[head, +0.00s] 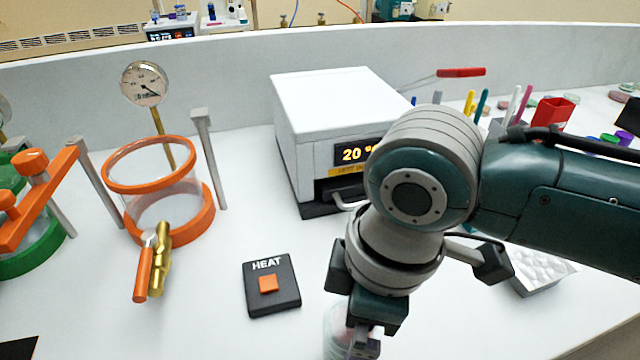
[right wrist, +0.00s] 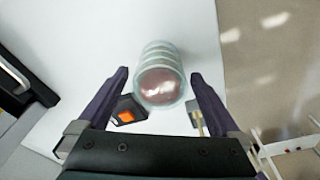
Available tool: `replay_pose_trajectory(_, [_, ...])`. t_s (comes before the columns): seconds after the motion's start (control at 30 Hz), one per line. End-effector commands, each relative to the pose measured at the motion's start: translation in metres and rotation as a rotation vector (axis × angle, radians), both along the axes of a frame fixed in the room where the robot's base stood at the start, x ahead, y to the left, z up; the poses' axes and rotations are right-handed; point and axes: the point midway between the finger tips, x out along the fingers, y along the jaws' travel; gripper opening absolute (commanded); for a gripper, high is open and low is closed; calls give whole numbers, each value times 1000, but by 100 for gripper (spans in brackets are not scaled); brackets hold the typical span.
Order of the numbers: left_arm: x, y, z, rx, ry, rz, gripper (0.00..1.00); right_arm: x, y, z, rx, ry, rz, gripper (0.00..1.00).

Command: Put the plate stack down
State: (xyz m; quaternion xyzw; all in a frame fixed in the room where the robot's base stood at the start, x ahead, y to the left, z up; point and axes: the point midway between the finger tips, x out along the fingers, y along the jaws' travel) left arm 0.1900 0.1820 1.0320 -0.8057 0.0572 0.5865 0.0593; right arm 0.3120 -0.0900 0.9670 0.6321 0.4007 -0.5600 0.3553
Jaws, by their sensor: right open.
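The plate stack (right wrist: 160,76) is several clear round dishes with a reddish content, standing on the white bench. In the right wrist view it sits between the two spread fingers of my right gripper (right wrist: 160,95), with a gap on each side. In the head view the stack (head: 338,330) shows at the bottom edge, partly hidden behind my right gripper (head: 358,338). The right gripper is open and points down at the stack. My left gripper is not in view.
A black HEAT switch (head: 270,285) with an orange button lies left of the stack. A white oven box (head: 310,110) reading 20 stands behind. An orange-rimmed glass vessel (head: 155,200) is at left. A foil-like tray (head: 540,278) lies right, under my arm.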

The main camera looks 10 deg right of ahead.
Motion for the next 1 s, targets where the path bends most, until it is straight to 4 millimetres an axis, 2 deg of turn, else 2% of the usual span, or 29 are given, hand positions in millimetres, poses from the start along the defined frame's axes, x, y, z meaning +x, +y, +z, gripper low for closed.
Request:
replay_pose_trajectory(0.03, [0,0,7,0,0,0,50,1,-2,16,1,-4,2,100])
replay_pose_trajectory(0.2, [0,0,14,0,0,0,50,-1,-6,54,1,-4,1,100])
replay_pose_trajectory(0.4, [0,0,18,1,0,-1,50,-3,-9,84,1,-3,0,100])
replay_pose_trajectory(0.63, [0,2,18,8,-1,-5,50,-6,-9,92,5,0,-2,100])
replay_pose_trajectory(0.77, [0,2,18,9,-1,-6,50,-19,6,88,64,-10,-39,100])
replay_pose_trajectory(0.9, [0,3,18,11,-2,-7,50,-43,23,86,187,-48,-202,100])
replay_pose_trajectory(1.0, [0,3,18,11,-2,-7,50,-59,13,86,239,-82,-399,100])
